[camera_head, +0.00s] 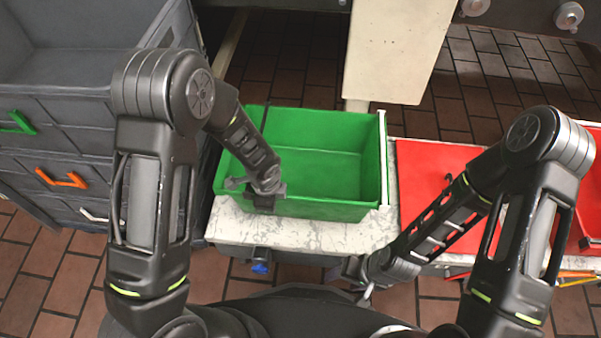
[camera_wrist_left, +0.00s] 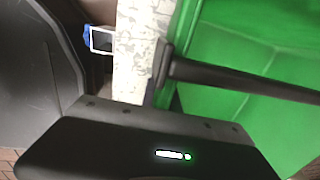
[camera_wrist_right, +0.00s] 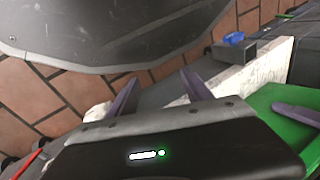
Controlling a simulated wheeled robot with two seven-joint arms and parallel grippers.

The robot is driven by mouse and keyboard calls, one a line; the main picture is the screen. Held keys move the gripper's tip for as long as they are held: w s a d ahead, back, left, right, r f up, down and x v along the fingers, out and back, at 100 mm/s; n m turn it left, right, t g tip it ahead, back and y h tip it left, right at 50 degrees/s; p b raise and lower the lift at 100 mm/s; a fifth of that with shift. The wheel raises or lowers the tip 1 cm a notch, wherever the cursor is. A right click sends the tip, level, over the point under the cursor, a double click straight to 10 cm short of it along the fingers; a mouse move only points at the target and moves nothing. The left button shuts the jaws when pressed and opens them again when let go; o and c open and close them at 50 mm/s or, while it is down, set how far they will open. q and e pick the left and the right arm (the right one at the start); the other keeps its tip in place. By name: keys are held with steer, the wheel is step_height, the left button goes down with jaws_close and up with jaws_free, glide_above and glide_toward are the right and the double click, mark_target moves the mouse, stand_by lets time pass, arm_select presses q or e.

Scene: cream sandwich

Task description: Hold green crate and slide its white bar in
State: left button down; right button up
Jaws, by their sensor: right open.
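The green crate (camera_head: 330,150) stands open and empty on a marbled white table top (camera_head: 235,225). A narrow white bar (camera_head: 384,160) runs along the crate's right wall. My left gripper (camera_head: 266,196) is at the crate's near wall, towards its left end, and appears shut on that wall; the contact is partly hidden. The crate also fills the right of the left wrist view (camera_wrist_left: 270,60). My right gripper (camera_head: 355,275) is open and empty by the table's front edge, apart from the crate. Its fingers show in the right wrist view (camera_wrist_right: 160,92).
A red surface (camera_head: 430,170) lies right of the crate, partly behind my right arm. A grey cabinet (camera_head: 60,170) with coloured handles stands at the left. A cream post (camera_head: 400,50) rises behind the crate. A blue item (camera_head: 260,267) sits under the table's front edge.

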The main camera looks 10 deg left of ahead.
steer(key=shift+c, duration=0.6)
steer(key=c, duration=0.3)
steer(key=shift+w+d, duration=0.2)
steer(key=shift+w, duration=0.05)
steer(key=shift+c, duration=0.7)
steer(key=w+d+r+n+g+h, duration=0.2)
steer(key=w+d+r+g, duration=0.1)
steer(key=w+d+r, duration=0.4)
steer(key=w+d+r+n+g+h, duration=0.1)
steer(key=w+d+r+g+h, duration=0.2)
steer(key=d, duration=0.6)
steer(key=w+a+r+t, duration=0.2)
steer(key=w+a+r, duration=0.2)
steer(key=w+r, duration=0.5)
steer(key=w+a+r+m+t, duration=0.1)
steer(key=w+a+r+t, duration=0.2)
steer(key=w+r, duration=0.6)
steer(key=shift+w+a+r+y, duration=0.3)
steer(key=shift+w+a+y, duration=0.1)
steer(key=shift+w+a, duration=0.35)
steer(key=shift+s+a+f, duration=0.1)
steer(key=shift+f, duration=0.05)
